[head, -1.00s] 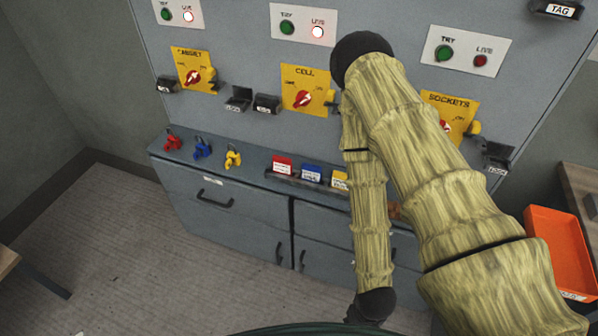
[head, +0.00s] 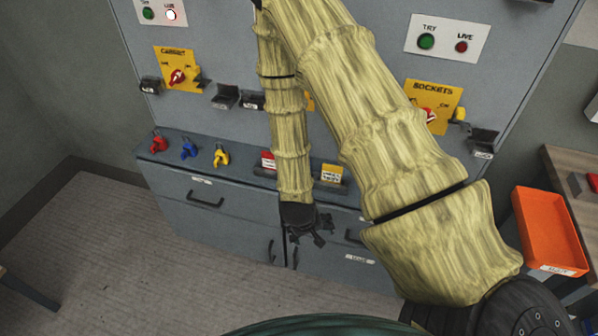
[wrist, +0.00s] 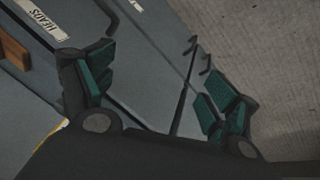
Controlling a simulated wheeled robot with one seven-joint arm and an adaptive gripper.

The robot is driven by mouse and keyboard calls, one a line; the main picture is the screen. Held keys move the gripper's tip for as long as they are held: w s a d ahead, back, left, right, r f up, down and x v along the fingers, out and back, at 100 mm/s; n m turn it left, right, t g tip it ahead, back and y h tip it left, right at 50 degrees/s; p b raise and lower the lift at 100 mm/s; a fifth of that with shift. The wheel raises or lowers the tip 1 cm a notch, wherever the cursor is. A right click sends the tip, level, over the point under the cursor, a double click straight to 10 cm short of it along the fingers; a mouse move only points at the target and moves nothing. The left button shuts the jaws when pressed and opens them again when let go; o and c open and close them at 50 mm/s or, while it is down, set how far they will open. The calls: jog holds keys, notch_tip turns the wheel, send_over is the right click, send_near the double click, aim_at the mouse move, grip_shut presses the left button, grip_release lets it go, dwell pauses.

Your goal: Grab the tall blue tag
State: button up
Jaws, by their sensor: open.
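The blue tag is hidden behind my forearm in the head view. It stood in a row between the red tag (head: 268,160) and the yellow tag (head: 331,172) on the cabinet ledge, and those two still show. My gripper (head: 306,236) is open and empty in front of the cabinet's drawer and door fronts, lower in the picture than the tag row. In the wrist view the green-padded fingers (wrist: 160,88) are spread apart, with only cabinet front and floor between and beyond them. No blue tag shows there.
Red (head: 159,142), blue (head: 189,149) and yellow (head: 221,155) padlocks stand left on the ledge. The panel above carries yellow switch plates (head: 176,70) and small dark holders (head: 225,96). An orange tray (head: 549,231) is at right.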

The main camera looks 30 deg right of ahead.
jog(key=w+d+r+m+t+b, duration=0.1)
jog(key=w+d+r+m, duration=0.2)
jog(key=w+r, duration=0.55)
jog(key=w+d+r+m+b, duration=0.1)
jog(key=w+d+r+m, duration=0.2)
jog(key=w+r, duration=0.5)
jog(key=x, duration=0.3)
jog(key=w+b+x, duration=0.1)
jog(key=x, duration=0.2)
jog(key=shift+w+f, duration=0.1)
jog(key=shift+w, duration=0.1)
jog(key=shift+a+b+x, duration=0.2)
jog(key=shift+b+x, duration=0.45)
jog(key=shift+x, duration=1.95)
jog(key=shift+s, duration=0.1)
jog(key=c, duration=1)
